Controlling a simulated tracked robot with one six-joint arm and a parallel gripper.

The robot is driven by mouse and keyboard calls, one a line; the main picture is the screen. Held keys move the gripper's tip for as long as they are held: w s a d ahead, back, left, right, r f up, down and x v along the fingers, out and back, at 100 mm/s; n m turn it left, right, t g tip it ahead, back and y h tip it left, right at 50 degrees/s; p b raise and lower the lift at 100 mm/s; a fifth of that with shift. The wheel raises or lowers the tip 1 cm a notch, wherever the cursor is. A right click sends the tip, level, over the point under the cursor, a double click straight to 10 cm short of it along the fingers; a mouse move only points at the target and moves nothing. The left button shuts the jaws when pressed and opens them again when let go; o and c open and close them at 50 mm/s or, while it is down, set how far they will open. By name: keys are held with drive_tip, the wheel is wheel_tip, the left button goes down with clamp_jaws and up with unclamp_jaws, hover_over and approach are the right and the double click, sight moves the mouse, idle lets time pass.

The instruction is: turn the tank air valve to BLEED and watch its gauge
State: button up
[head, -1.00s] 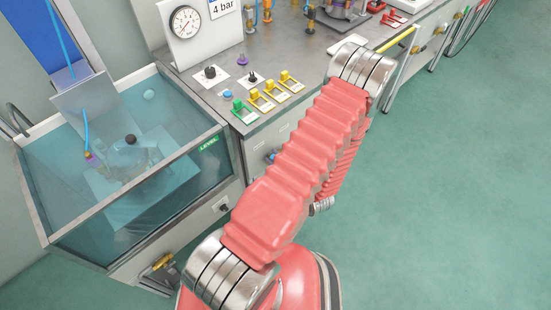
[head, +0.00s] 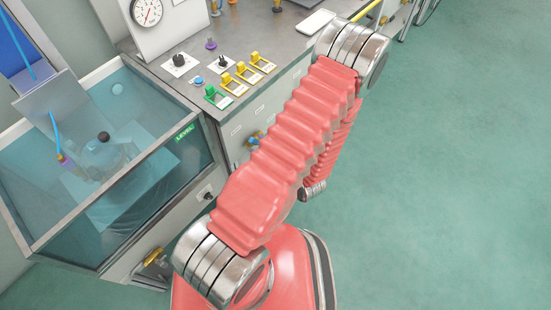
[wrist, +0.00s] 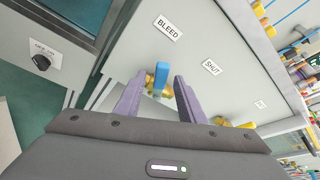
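The tank air valve shows in the wrist view as a blue lever (wrist: 161,76) on a brass body. A BLEED plate (wrist: 168,27) is above it and a SHUT plate (wrist: 211,67) is to its upper right. My gripper (wrist: 157,80) is open, its two purple-grey fingers on either side of the lever with gaps visible. The lever is foreshortened, so its setting is unclear. In the head view, a blue and brass valve (head: 254,138) is on the cabinet front, and a round gauge (head: 147,12) stands on the bench; its reading is too small to tell. My arm hides my gripper there.
A glass-walled water tank (head: 188,130) stands left of the bench. Yellow and green switches (head: 228,77) and black knobs (head: 179,60) are on the bench top. A black knob (wrist: 41,62) is left in the wrist view. The green floor at right is clear.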

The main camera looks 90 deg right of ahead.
drive_tip(key=v, duration=0.9)
drive_tip(key=shift+s+a, duration=0.2)
drive_tip(key=shift+a, duration=0.1)
drive_tip(key=shift+r, duration=0.1)
idle(0.8)
